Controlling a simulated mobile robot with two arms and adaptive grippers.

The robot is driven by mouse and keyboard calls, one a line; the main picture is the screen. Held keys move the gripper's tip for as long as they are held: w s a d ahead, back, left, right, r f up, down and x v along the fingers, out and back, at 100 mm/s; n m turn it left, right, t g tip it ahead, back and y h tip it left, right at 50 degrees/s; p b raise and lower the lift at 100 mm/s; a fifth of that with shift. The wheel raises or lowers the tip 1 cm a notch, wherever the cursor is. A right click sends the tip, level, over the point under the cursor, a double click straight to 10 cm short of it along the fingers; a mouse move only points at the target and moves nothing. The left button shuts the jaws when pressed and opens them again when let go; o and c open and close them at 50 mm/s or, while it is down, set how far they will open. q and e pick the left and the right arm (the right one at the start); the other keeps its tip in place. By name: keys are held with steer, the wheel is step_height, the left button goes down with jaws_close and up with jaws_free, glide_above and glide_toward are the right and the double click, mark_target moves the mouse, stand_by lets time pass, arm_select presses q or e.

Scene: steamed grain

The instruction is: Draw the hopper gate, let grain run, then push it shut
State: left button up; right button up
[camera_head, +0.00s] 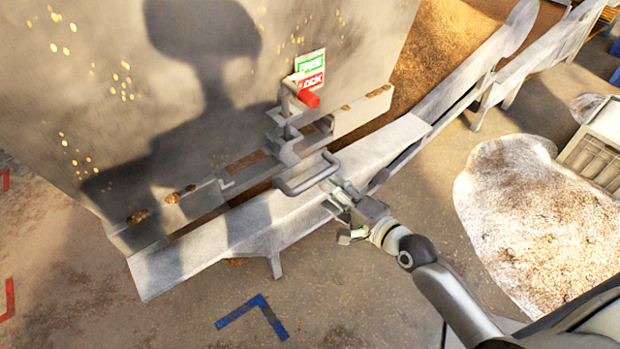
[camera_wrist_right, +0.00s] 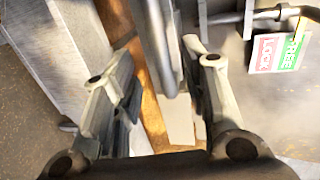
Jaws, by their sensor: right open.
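The hopper (camera_head: 150,110) is a large grey metal wall at the left of the head view. A grey U-shaped gate handle (camera_head: 307,182) sticks out from its lower edge, above a sloping metal trough (camera_head: 215,240). My right gripper (camera_head: 340,197) is at the handle's near end. In the right wrist view its fingers (camera_wrist_right: 153,95) are open, with the handle bar (camera_wrist_right: 155,45) reaching between them; contact cannot be told. A latch with a red knob (camera_head: 308,98) is above the handle, beside a green-and-red FREE/LOCK sign (camera_head: 310,68). My left gripper is out of view.
Brown grain (camera_head: 435,55) lies behind the trough. A pale heap (camera_head: 535,225) covers the floor at the right, beside a grey slatted box (camera_head: 595,150). A blue corner mark (camera_head: 255,312) is on otherwise mostly open floor in front.

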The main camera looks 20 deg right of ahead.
mark_target(316, 183)
steer(key=x, duration=0.8)
steer(key=shift+w+a+f, duration=0.1)
steer(key=shift+w, duration=0.15)
jaws_close()
steer(key=shift+s, duration=0.1)
